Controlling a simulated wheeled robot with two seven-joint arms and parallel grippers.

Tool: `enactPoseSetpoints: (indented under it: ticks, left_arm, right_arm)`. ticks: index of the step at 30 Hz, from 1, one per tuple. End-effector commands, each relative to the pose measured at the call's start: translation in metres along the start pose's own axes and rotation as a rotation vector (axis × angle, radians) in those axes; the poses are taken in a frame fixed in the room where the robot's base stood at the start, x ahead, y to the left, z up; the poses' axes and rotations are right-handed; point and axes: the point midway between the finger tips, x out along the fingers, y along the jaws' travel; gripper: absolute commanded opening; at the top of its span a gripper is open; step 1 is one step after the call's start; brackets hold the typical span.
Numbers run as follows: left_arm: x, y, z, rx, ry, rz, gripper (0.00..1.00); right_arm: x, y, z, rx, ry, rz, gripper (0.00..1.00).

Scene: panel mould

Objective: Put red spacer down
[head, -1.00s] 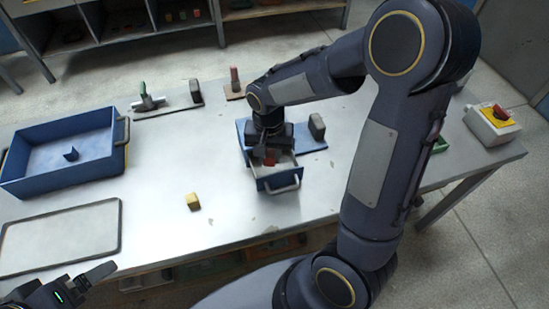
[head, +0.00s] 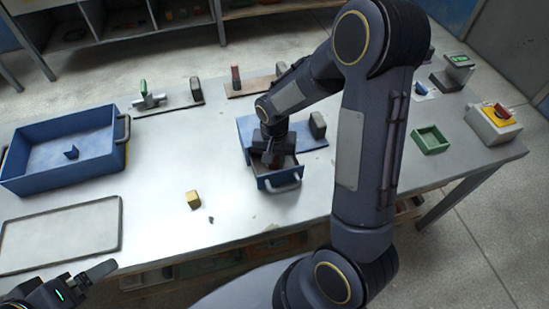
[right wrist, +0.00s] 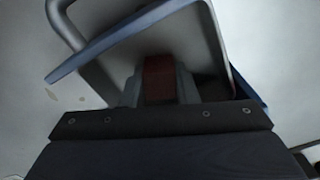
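The red spacer (right wrist: 158,78) shows in the right wrist view as a dark red block between the grey fingers of my right gripper (right wrist: 158,92), which is shut on it. In the head view my right gripper (head: 270,158) reaches down into the open blue drawer (head: 280,181), and only a little red shows under it. I cannot tell whether the spacer touches the drawer floor. My left gripper (head: 92,276) is at the lower left, away from the drawer; its fingertips are not clear.
A blue bin (head: 60,183) and a grey tray (head: 62,235) lie on the left. A yellow block (head: 193,199) sits left of the drawer. A green tray (head: 431,140) and a switch box (head: 493,125) stand on the right.

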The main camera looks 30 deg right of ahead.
Motion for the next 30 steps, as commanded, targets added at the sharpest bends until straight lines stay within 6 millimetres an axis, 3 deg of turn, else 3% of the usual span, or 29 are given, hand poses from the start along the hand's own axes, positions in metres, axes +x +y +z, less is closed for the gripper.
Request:
enactPoseSetpoints:
  ticks: [1, 5, 17, 30]
  left_arm:
    - [0.000, 0.000, 0.000, 0.000, 0.000, 0.000, 0.91]
    - [0.000, 0.000, 0.000, 0.000, 0.000, 0.000, 0.91]
    - [-0.003, 0.001, -0.002, 0.000, 0.000, 0.000, 0.91]
    - [-0.006, 0.003, -0.003, 0.000, 0.000, 0.000, 0.91]
  right_arm:
    - [0.000, 0.000, 0.000, 0.000, 0.000, 0.000, 0.33]
    - [0.000, 0.000, 0.000, 0.000, 0.000, 0.000, 0.48]
    - [-0.010, -0.001, -0.001, 0.000, 0.003, -0.002, 0.48]
    - [-0.099, -0.001, 0.000, 0.000, 0.003, -0.004, 0.48]
